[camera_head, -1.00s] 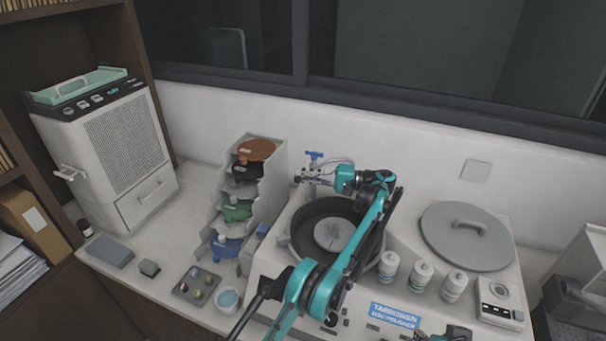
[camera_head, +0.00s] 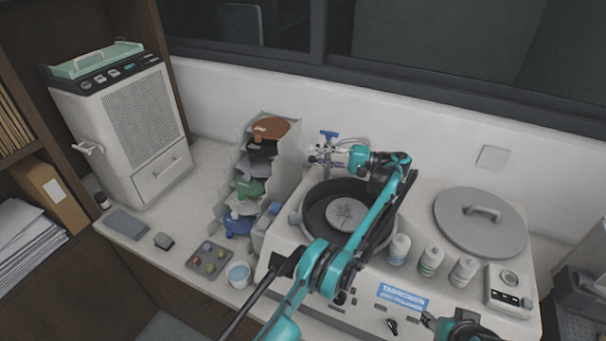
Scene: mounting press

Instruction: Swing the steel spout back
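The steel spout (camera_head: 318,158) is small and partly hidden, at the back of the polisher above the dark round bowl. A blue tap handle (camera_head: 328,134) stands over it. My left gripper (camera_head: 325,155) reaches in from the right at the spout and seems to be at or against it. Its fingers are too small to tell whether they are open or shut. The polisher's bowl (camera_head: 310,205) has a pale disc (camera_head: 343,214) inside, and my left arm crosses its right side. My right gripper (camera_head: 428,319) is low in front of the polisher, partly cut off, its finger state unclear.
A stepped rack (camera_head: 284,160) of coloured items stands left. A cup (camera_head: 239,275) and a tray (camera_head: 210,259) lie in front of it. A wall and window frame close the back.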

